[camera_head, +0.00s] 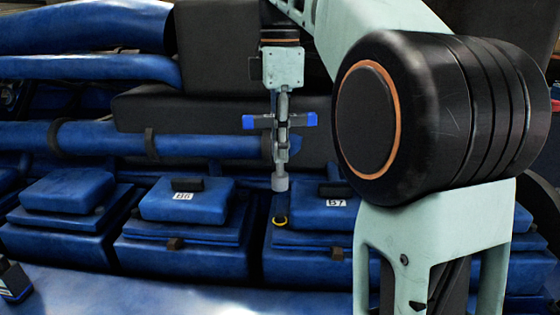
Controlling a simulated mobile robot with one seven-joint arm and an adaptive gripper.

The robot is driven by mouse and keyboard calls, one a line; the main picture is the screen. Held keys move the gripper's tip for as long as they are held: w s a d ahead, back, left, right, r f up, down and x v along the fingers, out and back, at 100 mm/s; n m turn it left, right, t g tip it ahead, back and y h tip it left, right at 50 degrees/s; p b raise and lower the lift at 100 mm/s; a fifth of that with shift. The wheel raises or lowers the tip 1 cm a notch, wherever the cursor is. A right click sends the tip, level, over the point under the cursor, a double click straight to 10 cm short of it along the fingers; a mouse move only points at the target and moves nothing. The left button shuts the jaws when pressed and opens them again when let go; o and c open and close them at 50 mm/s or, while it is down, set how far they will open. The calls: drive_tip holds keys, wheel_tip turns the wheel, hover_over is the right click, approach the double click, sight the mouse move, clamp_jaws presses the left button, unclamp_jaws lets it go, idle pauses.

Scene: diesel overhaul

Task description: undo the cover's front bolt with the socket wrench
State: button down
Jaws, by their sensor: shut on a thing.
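The socket wrench (280,183) hangs upright, its grey socket end pointing down. Its cross handle has blue ends and passes through my gripper (283,140), which is shut on it. The socket is above the left side of the blue cover labelled 57 (312,214), apart from a small yellow ring (280,221) below it. Whether a bolt sits in that ring is too small to tell. A dark block (337,253) shows at this cover's front edge. My arm hides the cover's right part.
Another blue cover (155,205) with a dark block on top stands to the left, and a further one (65,190) beyond it. A long blue pipe (200,142) runs behind the covers. Dark engine parts (205,110) stand behind the wrench.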

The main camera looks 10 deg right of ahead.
drive_tip(key=shift+r, duration=0.85)
drive_tip(key=shift+s+f+b, duration=0.15)
drive_tip(key=shift+s+b, duration=0.3)
drive_tip(key=shift+s, duration=0.05)
drive_tip(key=s+b, duration=0.2)
drive_tip(key=s, duration=0.4)
